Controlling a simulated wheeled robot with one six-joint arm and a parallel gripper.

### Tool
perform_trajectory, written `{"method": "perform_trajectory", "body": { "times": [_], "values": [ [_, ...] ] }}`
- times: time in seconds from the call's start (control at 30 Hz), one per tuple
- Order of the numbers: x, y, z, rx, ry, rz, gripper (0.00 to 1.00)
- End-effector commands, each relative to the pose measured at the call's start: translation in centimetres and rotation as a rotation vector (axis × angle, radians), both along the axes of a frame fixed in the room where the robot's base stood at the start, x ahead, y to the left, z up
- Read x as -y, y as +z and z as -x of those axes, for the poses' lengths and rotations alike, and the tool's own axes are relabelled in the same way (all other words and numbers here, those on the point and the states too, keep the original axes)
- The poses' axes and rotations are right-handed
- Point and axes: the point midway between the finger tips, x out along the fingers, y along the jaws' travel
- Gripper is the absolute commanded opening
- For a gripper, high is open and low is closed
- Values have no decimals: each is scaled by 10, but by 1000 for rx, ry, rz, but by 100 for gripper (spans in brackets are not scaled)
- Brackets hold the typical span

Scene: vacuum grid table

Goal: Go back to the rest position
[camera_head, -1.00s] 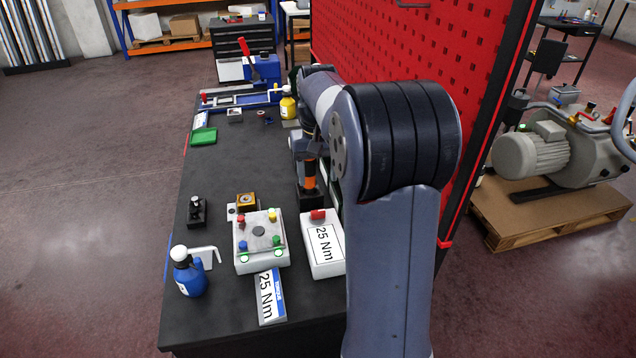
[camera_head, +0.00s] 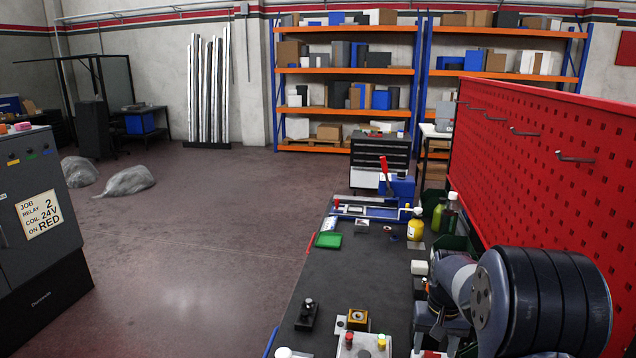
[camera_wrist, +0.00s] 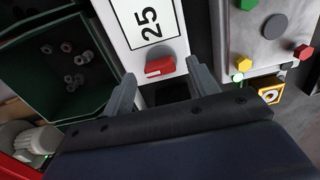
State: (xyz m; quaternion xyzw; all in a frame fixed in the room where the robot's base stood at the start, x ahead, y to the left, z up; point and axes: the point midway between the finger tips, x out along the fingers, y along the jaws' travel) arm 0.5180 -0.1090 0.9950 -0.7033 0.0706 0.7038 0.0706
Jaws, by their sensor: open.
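My gripper (camera_wrist: 163,85) shows in the wrist view with its two grey fingers spread apart and nothing between them. It points down over the workbench. A white box (camera_wrist: 133,18) marked "25" lies below, with a small red part (camera_wrist: 160,66) near the fingers; I see no contact. A grey block with coloured knobs (camera_wrist: 240,45) lies to the right. In the head view my arm is bent at the lower right, above the black workbench top (camera_head: 352,275); the fingers cannot be made out there.
A red perforated panel (camera_head: 540,150) with hooks stands along the bench's right side. A green bin (camera_wrist: 62,75) with small metal parts is beside my gripper. Bottles (camera_head: 416,225) stand at the bench's far end. A dark cabinet (camera_head: 40,260) stands left; the floor (camera_head: 200,250) between is clear.

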Motion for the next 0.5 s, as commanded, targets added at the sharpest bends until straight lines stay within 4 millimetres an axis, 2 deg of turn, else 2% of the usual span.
{"method": "perform_trajectory", "body": {
  "times": [0.1,0.5],
  "values": [
    [0,-11,0,0,-5,0,56],
    [0,-9,0,1,-46,0,56]
  ]
}}
